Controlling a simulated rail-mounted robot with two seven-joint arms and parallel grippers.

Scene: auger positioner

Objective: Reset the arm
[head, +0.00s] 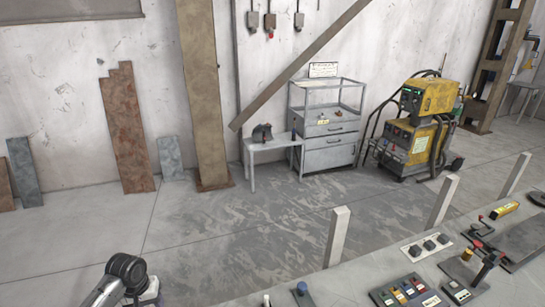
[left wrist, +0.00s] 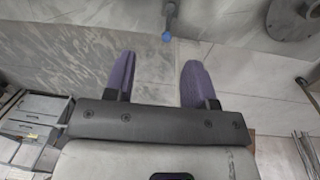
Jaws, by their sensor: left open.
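My left gripper (left wrist: 158,78) shows in the left wrist view with its two purple fingers wide apart and nothing between them. A blue-tipped rod (left wrist: 168,36) lies beyond the fingertips, apart from them. In the head view a dark, rounded joint of my own arm (head: 126,268) shows at the lower left; no gripper fingers are seen there. A control console (head: 350,279) runs along the lower right. My right gripper is not in view.
White posts (head: 337,236) stand along the console's far edge. Across open floor (head: 240,235) are a small table (head: 272,146), a grey drawer cabinet (head: 328,150) and a yellow welding machine (head: 415,140). A round metal flange (left wrist: 292,18) is at the wrist view's upper right.

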